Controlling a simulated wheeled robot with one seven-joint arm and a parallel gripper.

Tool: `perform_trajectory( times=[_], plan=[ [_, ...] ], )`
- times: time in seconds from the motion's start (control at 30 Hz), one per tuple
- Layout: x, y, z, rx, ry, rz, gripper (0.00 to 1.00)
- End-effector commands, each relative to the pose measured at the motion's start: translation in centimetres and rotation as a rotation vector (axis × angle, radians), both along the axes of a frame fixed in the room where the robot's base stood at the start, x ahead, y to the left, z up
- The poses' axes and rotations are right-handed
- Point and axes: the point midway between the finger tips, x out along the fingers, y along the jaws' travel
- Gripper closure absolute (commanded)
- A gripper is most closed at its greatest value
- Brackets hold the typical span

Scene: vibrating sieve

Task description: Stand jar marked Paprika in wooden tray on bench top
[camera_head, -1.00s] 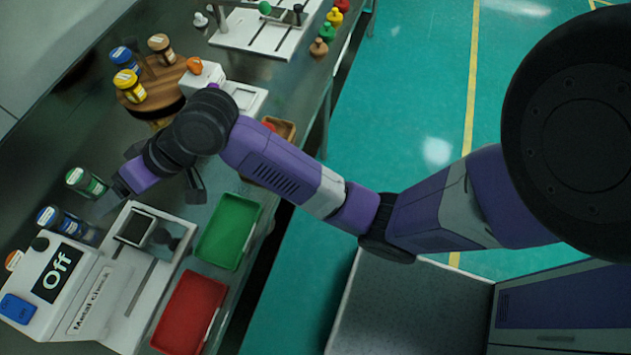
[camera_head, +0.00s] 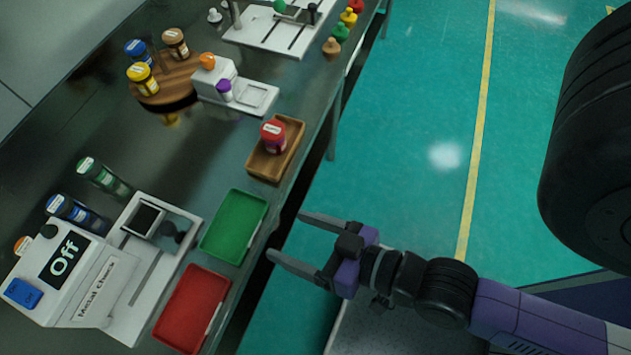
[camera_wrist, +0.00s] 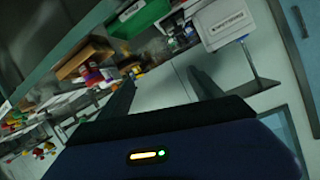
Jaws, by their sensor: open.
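A jar with a red lid and red body (camera_head: 273,135) stands upright in the small wooden tray (camera_head: 292,135) on the bench top, near the front edge. The writing on its label is too small to read. The jar (camera_wrist: 92,75) and tray (camera_wrist: 85,56) also show, tilted, in the wrist view. My gripper (camera_head: 286,236) is open and empty, below and to the right of the tray in the head view, by the bench's front edge. It is apart from the jar. Both open fingers show in the wrist view (camera_wrist: 163,85).
A green tray (camera_head: 234,226) and a red tray (camera_head: 193,307) lie along the front edge. The machine reading "Off" (camera_head: 62,262) stands at left. Jars stand on a round wooden board (camera_head: 178,78). A white device (camera_head: 214,78) has a purple-capped item beside it. The floor is clear.

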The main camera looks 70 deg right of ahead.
Motion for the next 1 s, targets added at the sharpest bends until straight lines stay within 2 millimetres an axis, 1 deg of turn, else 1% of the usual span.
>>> perform_trajectory(
  times=[0.03,0.1,0.2,0.3,0.47,1.0],
  plan=[
    [-2.0,-0.8,0.6,-0.061,0.003,0.023,0.25],
    [-3.7,-1.8,1.8,-0.138,-0.012,0.053,0.25],
    [-5.4,-2.8,3.2,-0.221,-0.031,0.092,0.25],
    [-6.2,-3.3,4.1,-0.267,-0.045,0.116,0.25],
    [-6.4,-3.4,4.4,-0.287,-0.051,0.126,0.25],
    [-6.4,-3.4,4.4,-0.282,-0.051,0.124,0.25]
  ],
)
